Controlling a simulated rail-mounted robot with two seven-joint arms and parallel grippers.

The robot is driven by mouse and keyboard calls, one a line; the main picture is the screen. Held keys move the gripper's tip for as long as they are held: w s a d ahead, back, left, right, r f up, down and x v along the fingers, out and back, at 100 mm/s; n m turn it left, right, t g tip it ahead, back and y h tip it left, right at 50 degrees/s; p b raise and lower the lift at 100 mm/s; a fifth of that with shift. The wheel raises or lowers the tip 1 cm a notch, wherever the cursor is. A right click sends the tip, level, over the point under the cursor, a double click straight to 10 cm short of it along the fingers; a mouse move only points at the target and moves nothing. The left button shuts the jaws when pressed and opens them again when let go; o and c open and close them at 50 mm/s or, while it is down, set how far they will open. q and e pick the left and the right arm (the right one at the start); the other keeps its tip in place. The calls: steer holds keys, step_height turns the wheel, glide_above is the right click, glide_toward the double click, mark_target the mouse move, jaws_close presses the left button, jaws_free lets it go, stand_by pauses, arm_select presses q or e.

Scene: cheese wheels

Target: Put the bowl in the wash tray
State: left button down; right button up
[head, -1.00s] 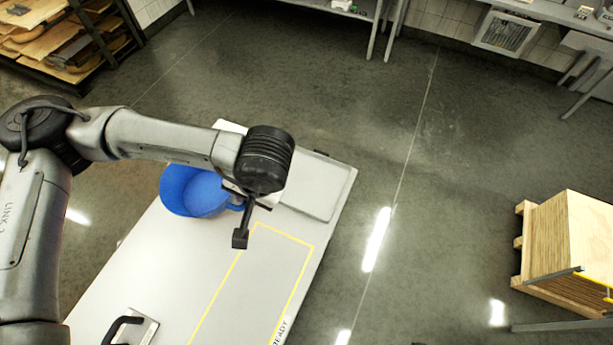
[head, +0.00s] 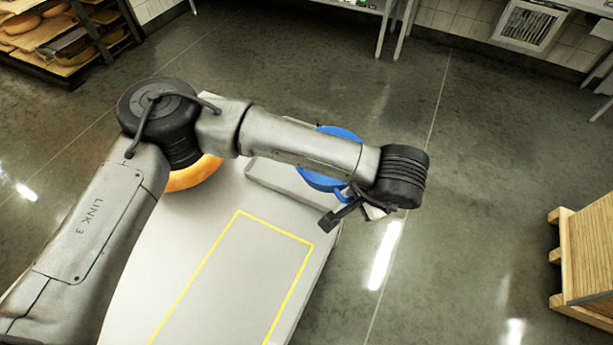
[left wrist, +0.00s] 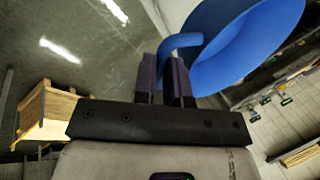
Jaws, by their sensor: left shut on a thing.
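The blue bowl (head: 317,180) is partly hidden behind my left arm at the far right end of the table in the head view. In the left wrist view the bowl (left wrist: 245,45) has a curved blue handle, and my left gripper (left wrist: 165,80) is shut on that handle. In the head view my left gripper (head: 346,204) is at the table's right side, beside the bowl. A pale grey slab-like tray (head: 283,183), which looks like the wash tray, lies below and left of the bowl. The bowl appears over it; the gap cannot be judged. My right gripper is not in view.
An orange cheese wheel (head: 194,175) sits at the table's far left, partly behind my arm. The white table (head: 190,245) has a clear yellow-outlined area. A wooden crate (head: 588,250) stands on the floor at right; shelves of cheese (head: 45,35) stand at back left.

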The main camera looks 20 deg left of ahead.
arm_select(q)
steer(key=shift+m, duration=0.6)
steer(key=shift+w+a+r+b+x, duration=0.25)
steer(key=shift+a+b+x, duration=0.35)
steer(key=shift+x, duration=2.3)
steer(key=shift+w+a+r+b+x, duration=0.35)
steer(key=shift+b+x, duration=0.3)
steer(key=shift+x, duration=2.3)
steer(key=shift+w+a+r+b+x, duration=0.15)
steer(key=shift+a+b+x, duration=0.45)
steer(key=shift+x, duration=2.3)
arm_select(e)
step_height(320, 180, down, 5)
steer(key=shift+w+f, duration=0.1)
arm_select(q)
steer(key=c, duration=1.2)
jaws_free()
steer(key=shift+f, duration=0.1)
steer(key=shift+o, duration=0.2)
